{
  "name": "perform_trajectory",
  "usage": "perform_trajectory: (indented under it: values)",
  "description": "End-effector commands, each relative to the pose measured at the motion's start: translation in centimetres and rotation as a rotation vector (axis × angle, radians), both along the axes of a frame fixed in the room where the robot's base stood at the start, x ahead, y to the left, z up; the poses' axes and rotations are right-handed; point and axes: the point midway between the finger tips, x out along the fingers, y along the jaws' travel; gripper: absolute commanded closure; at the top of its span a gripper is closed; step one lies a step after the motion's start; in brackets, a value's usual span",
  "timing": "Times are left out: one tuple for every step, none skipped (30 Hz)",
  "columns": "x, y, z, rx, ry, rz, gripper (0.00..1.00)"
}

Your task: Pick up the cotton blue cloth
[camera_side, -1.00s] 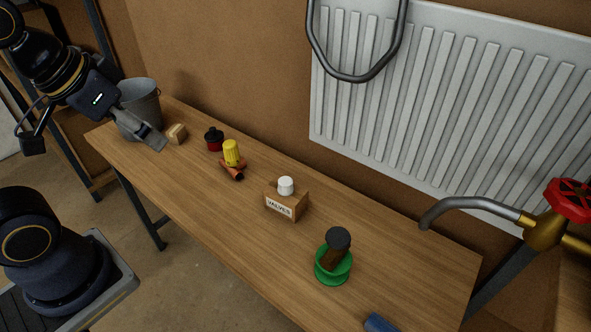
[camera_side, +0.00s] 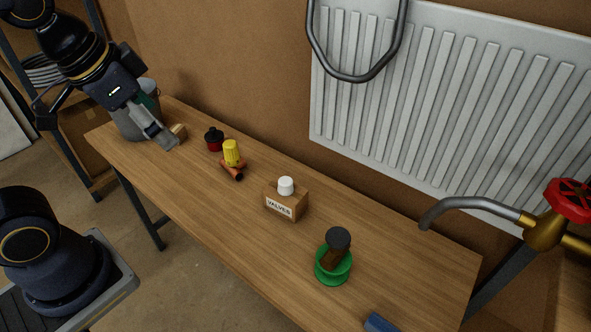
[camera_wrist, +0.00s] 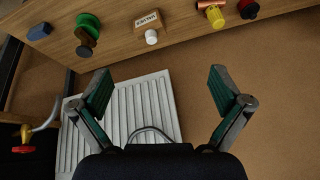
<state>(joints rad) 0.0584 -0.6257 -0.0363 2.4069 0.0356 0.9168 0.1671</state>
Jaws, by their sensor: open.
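The blue cloth (camera_side: 380,323) lies at the near right end of the wooden bench, partly cut off by the bottom edge of the side view. It looks like a small folded block and also shows at the upper left of the wrist view (camera_wrist: 40,31). My gripper (camera_side: 160,124) is at the far left end of the bench, in front of the bucket and well away from the cloth. In the wrist view its two teal-padded fingers (camera_wrist: 160,80) are spread apart with nothing between them.
Along the bench (camera_side: 215,200) stand a grey bucket (camera_side: 118,124), a red-black item (camera_side: 213,140), a yellow-capped copper fitting (camera_side: 232,155), a VALVES box (camera_side: 287,203) and a green spool (camera_side: 332,270). A radiator (camera_side: 440,110) hangs behind; a red-handled valve (camera_side: 568,200) is at right.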

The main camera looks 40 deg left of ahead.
Motion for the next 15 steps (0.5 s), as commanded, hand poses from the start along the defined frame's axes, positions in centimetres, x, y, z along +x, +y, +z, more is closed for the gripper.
perform_trajectory:
  values:
    - [1.5,-1.3,0.2,0.068,0.033,-0.141,0.00]
    - [2.5,-2.2,0.3,0.116,0.052,-0.244,0.00]
    - [3.9,-3.7,0.5,0.184,0.075,-0.396,0.00]
    - [4.9,-5.0,0.4,0.234,0.095,-0.516,0.00]
    - [5.9,-6.3,0.3,0.284,0.112,-0.639,0.00]
    - [7.1,-8.3,0.0,0.346,0.133,-0.803,0.00]
    - [8.0,-9.9,-0.3,0.388,0.147,-0.926,0.00]
    - [8.7,-11.6,-0.7,0.431,0.161,-1.050,0.00]
    - [9.6,-14.0,-1.4,0.483,0.176,-1.216,0.00]
    - [10.2,-15.8,-2.0,0.519,0.185,-1.341,0.00]
    - [10.6,-17.7,-2.8,0.552,0.194,-1.465,0.00]
    - [11.0,-20.3,-3.8,0.593,0.201,-1.631,0.00]
    - [11.2,-22.2,-4.8,0.623,0.205,-1.756,0.00]
    - [11.3,-24.2,-5.7,0.647,0.206,-1.879,0.00]
    - [11.1,-26.8,-7.2,0.678,0.206,-2.045,0.00]
